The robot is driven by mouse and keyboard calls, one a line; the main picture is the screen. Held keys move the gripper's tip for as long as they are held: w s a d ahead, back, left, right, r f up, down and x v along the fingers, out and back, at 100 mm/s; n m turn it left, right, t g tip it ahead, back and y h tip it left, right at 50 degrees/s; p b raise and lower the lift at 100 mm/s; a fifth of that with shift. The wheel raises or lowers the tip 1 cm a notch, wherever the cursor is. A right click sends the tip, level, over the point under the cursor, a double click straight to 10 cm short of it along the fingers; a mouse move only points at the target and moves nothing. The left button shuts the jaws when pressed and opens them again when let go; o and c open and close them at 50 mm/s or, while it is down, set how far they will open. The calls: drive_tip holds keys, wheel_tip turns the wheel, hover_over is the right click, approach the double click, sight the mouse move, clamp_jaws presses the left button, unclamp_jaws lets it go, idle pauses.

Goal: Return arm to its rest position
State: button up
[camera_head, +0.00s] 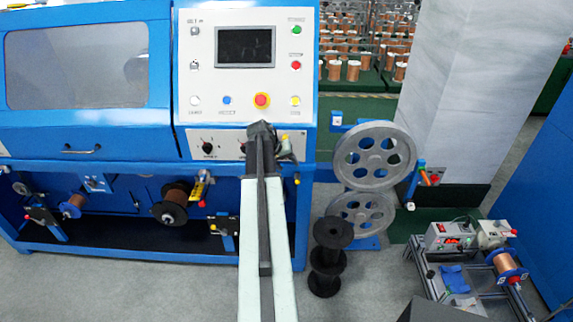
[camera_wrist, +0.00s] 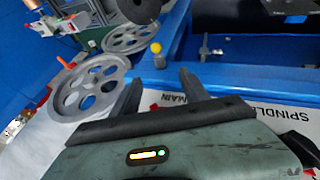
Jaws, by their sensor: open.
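My arm (camera_head: 263,235) stretches forward from the bottom of the head view, up to the front of the blue machine (camera_head: 90,130). The upper grey pulley (camera_head: 374,156) and lower grey pulley (camera_head: 361,213) stand right of the machine. Whether my gripper touches the panel cannot be told.
Black spools (camera_head: 328,258) are stacked on the floor right of my arm. A bench frame (camera_head: 470,265) with small devices and a copper spool (camera_head: 507,266) stands at the lower right. A white pillar (camera_head: 470,90) rises behind the pulleys. Grey floor (camera_head: 130,285) is open at the lower left.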

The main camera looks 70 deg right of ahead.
drive_tip(key=shift+w, duration=0.1)
drive_tip(key=w+a+f+n+t+y, duration=0.1)
drive_tip(key=w+a+n, duration=0.2)
drive_tip(key=w+a, duration=1.1)
drive_tip(key=w+a+f+n+t+y, duration=0.25)
drive_tip(key=w+a, duration=0.75)
drive_tip(key=a, duration=0.8)
drive_tip(key=w+a+n+g+y, duration=0.1)
drive_tip(key=a+n, duration=0.6)
drive_tip(key=a, duration=3)
drive_tip(key=shift+w+a+y, duration=0.25)
drive_tip(key=shift+y, duration=0.4)
drive_tip(key=shift+d, duration=0.1)
drive_tip(key=c, duration=0.4)
drive_tip(key=shift+o, duration=0.2)
drive_tip(key=shift+d, duration=0.1)
